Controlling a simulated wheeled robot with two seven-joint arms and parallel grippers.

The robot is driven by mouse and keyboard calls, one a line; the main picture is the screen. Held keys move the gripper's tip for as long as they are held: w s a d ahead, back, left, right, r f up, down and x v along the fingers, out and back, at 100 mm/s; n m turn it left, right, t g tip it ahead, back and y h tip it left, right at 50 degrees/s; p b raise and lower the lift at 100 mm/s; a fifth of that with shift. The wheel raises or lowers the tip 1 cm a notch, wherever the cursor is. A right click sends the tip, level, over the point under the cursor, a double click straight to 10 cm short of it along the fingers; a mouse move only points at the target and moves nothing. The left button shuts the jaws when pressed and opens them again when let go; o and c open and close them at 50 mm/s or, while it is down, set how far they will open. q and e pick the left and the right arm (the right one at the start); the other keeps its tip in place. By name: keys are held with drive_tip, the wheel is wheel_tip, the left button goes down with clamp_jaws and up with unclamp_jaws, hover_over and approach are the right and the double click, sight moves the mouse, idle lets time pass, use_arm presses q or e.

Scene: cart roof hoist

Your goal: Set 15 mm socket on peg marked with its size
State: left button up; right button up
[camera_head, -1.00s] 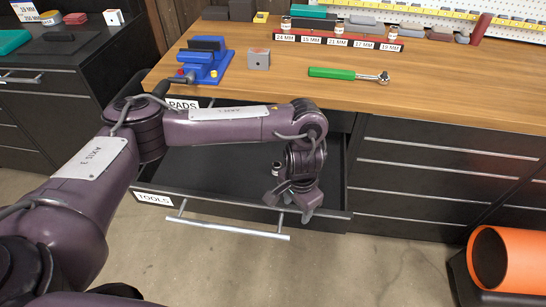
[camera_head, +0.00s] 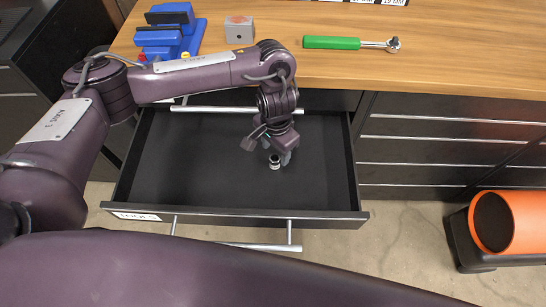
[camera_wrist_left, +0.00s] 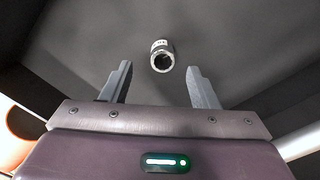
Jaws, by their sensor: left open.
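My right gripper is out of view.
On the wooden bench top (camera_head: 450,62) are a blue vise (camera_head: 168,40), a grey block (camera_head: 239,30) and a green-handled ratchet (camera_head: 335,43). The drawer's walls and front surround my gripper. An orange cylinder (camera_head: 510,222) is at the right.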

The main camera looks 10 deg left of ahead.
sight(275, 158)
use_arm(q)
wheel_tip(275, 158, down, 3)
drive_tip(key=shift+r+b, duration=0.1)
drive_tip(key=shift+b, duration=0.3)
wheel_tip(275, 158, down, 2)
drive_tip(key=shift+w+a+f+b, duration=0.15)
drive_tip(key=shift+f+b, duration=0.1)
drive_tip(key=shift+b, duration=0.3)
drive_tip(key=shift+f, duration=0.2)
drive_tip(key=c, duration=1)
drive_tip(key=shift+c, duration=0.5)
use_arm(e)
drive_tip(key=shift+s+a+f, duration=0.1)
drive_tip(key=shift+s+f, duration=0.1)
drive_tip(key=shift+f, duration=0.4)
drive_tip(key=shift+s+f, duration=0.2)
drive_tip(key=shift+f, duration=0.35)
